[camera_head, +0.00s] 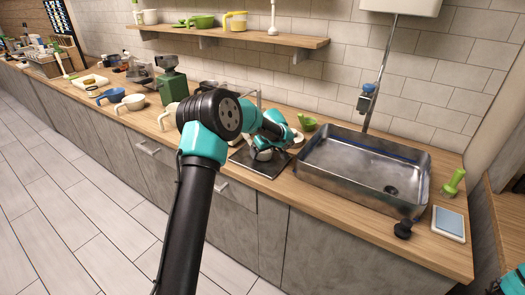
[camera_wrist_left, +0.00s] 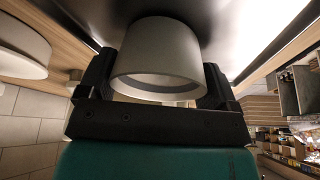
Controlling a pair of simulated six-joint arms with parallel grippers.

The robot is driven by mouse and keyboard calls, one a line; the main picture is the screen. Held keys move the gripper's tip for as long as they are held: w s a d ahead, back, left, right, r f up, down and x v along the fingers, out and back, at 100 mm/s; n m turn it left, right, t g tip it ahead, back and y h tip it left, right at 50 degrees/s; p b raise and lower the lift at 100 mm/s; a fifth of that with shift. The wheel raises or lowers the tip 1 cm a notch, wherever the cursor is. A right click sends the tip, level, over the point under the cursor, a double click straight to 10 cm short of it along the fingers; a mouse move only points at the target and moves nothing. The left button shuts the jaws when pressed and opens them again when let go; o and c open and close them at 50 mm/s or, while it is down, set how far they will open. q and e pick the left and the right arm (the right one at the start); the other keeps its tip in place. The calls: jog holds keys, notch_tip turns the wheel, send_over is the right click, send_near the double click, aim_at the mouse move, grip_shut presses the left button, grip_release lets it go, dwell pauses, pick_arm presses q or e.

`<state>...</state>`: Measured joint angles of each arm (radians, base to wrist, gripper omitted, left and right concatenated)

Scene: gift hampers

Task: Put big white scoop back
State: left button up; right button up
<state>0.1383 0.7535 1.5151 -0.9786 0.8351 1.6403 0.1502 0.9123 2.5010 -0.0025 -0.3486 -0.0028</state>
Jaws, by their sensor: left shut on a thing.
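A white round scoop cup (camera_wrist_left: 162,55) fills the middle of the left wrist view, between the two dark fingers of my left gripper (camera_wrist_left: 155,85). The fingers are shut on it; its handle is not clear to see. In the head view my left gripper (camera_head: 262,150) is low over a dark mat (camera_head: 262,166) left of the sink, partly hidden by my own arm. Whether the scoop touches the mat cannot be told. My right gripper does not show; only a bit of my arm is at the lower right corner.
A steel sink (camera_head: 425,165) is to the right. White cups (camera_head: 131,102), a blue scoop (camera_head: 112,95) and a green grinder (camera_head: 171,88) stand left along the counter. A green scoop (camera_head: 307,123) lies behind the mat. A shelf (camera_head: 225,36) is on the wall above.

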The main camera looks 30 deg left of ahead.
pick_arm(q)
jog(key=o, duration=0.8)
jog(key=shift+o, duration=0.2)
jog(key=shift+r, duration=0.1)
jog(key=v, duration=1.2)
jog(key=shift+a, duration=0.1)
